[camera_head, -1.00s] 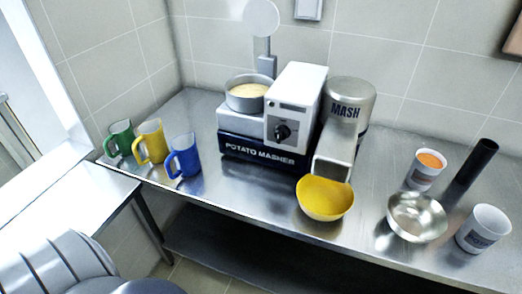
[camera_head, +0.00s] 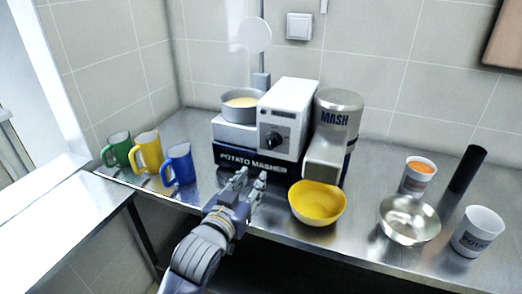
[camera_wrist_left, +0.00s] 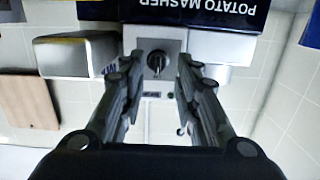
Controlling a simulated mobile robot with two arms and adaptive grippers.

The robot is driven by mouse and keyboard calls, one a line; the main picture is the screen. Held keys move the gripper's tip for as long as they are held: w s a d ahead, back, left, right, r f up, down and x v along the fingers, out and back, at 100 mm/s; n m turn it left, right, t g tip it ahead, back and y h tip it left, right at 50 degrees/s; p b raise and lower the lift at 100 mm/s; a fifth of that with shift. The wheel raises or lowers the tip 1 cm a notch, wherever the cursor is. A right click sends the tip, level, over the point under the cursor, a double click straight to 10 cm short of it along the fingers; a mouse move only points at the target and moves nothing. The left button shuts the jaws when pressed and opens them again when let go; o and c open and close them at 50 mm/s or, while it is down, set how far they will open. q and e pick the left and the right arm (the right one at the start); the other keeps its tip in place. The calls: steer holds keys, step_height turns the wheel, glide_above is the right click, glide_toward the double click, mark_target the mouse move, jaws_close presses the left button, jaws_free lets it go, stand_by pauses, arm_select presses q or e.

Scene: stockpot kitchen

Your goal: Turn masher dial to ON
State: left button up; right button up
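The potato masher (camera_head: 286,112) stands on the steel counter, a white box on a black base lettered POTATO MASHER. Its black dial (camera_head: 273,140) is on the white front panel. The dial also shows in the left wrist view (camera_wrist_left: 156,63), upside down, between and beyond the fingers; its setting is too small to read. My left gripper (camera_head: 251,182) is in front of and below the dial, apart from it. Its fingers are spread and empty, and the wrist view shows the same gap (camera_wrist_left: 157,68). My right gripper is in neither view.
Blue (camera_head: 179,165), yellow (camera_head: 147,151) and green (camera_head: 118,149) mugs stand left of the masher. A yellow bowl (camera_head: 317,204) sits under the MASH spout (camera_head: 324,158). A metal bowl (camera_head: 408,220), white cups and a black cylinder (camera_head: 467,169) stand to the right.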

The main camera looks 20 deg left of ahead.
mark_target(270, 143)
arm_select(q)
steer(key=shift+t, duration=0.6)
steer(key=w+r, duration=0.1)
steer(key=w, duration=0.3)
steer(key=w+r+p, duration=0.1)
steer(key=w, duration=0.3)
steer(key=w+r, duration=0.1)
steer(key=w, duration=0.3)
steer(key=shift+w+d, duration=0.1)
steer(key=shift+d, duration=0.1)
jaws_close()
